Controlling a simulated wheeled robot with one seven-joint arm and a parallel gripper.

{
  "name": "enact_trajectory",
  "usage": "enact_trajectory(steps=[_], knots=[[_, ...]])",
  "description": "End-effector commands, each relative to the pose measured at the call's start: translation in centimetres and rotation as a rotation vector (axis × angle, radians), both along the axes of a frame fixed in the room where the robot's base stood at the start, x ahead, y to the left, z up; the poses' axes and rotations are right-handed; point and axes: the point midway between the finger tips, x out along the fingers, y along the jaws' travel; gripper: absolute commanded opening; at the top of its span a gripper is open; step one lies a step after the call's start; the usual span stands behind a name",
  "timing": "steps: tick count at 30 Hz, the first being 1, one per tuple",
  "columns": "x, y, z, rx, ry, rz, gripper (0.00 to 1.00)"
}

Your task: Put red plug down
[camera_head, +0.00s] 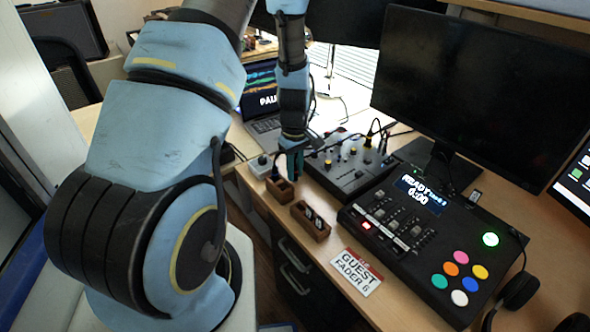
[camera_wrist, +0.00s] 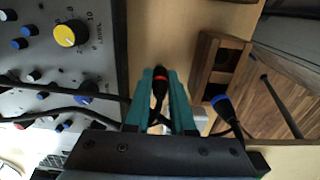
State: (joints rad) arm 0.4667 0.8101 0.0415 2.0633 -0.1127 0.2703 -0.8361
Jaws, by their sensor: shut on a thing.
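My gripper (camera_head: 291,160) hangs above the desk between the mixer and a small wooden holder. In the wrist view its two teal fingers (camera_wrist: 160,98) are shut on the red plug (camera_wrist: 159,86), a black connector with a red end. A black cable trails near the fingers. In the head view the red plug cannot be made out at the gripper. A blue-ringed plug (camera_wrist: 222,104) leans at the wooden holder (camera_wrist: 202,66), right of the fingers and apart from them. The holder also shows in the head view (camera_head: 281,196), just below the gripper.
A grey mixer (camera_head: 350,166) with knobs and cables stands right of my gripper. A white box (camera_head: 260,166) is to its left. A second wooden holder (camera_head: 310,229), a guest label (camera_head: 357,271) and a black control panel (camera_head: 397,258) are nearer. The desk's front edge is close.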

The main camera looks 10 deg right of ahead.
Motion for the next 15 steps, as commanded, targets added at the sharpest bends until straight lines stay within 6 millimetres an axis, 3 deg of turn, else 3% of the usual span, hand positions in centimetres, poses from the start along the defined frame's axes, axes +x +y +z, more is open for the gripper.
enact_trajectory(steps=[9, 10, 15], knots=[[0.00, 0.00, -0.99, 0.000, 0.000, 0.001, 0.00], [0.00, -0.01, -0.91, 0.000, 0.000, 0.001, 0.24], [0.01, 0.00, -0.87, 0.000, 0.000, 0.000, 0.43]])
